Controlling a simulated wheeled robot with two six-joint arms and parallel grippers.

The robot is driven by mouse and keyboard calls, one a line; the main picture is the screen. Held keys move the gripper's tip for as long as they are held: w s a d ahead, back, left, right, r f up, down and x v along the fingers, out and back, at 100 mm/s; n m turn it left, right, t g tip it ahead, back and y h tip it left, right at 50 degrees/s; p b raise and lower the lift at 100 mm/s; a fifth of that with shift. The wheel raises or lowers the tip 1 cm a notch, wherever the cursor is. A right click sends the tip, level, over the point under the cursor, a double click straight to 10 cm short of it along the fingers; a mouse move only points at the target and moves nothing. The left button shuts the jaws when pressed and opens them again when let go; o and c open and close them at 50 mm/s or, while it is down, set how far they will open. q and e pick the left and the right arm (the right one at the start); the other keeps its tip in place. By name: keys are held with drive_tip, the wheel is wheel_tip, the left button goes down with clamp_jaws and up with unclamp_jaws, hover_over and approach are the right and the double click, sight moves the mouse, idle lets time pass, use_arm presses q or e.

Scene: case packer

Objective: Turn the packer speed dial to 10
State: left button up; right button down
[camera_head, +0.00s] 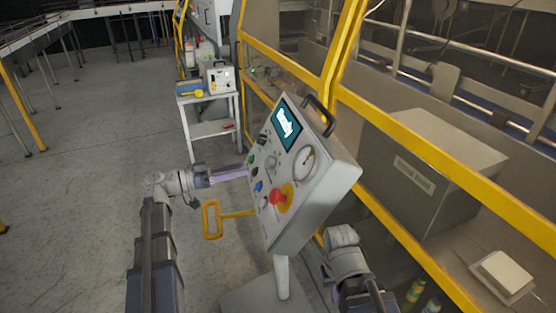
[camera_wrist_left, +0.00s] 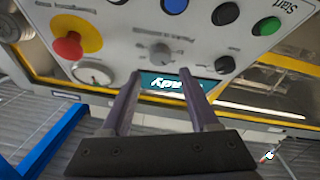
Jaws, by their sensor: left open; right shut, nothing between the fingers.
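The control panel (camera_head: 318,200) is a tilted grey box on a post. A small grey knob with marks around it, apparently the speed dial (camera_wrist_left: 160,54), is on its face; it also shows in the head view (camera_head: 271,163). Its pointer and numbers are too small to read. My left gripper (camera_head: 244,171) is at the panel's left side; in the wrist view its open fingers (camera_wrist_left: 160,78) point towards the face, with the dial beyond their gap. They look apart from it. My right gripper (camera_head: 341,237) is low right of the panel, its fingers not distinguishable.
A red emergency stop (camera_head: 277,196) on yellow, a round gauge (camera_head: 304,163) and several buttons surround the dial. A screen (camera_head: 286,122) is above. A yellow handle (camera_head: 212,219) sticks out left. A yellow-framed guard (camera_head: 410,155) stands behind.

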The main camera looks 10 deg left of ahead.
sight(267, 163)
use_arm(q)
drive_tip(key=shift+x, duration=3.95)
clamp_jaws()
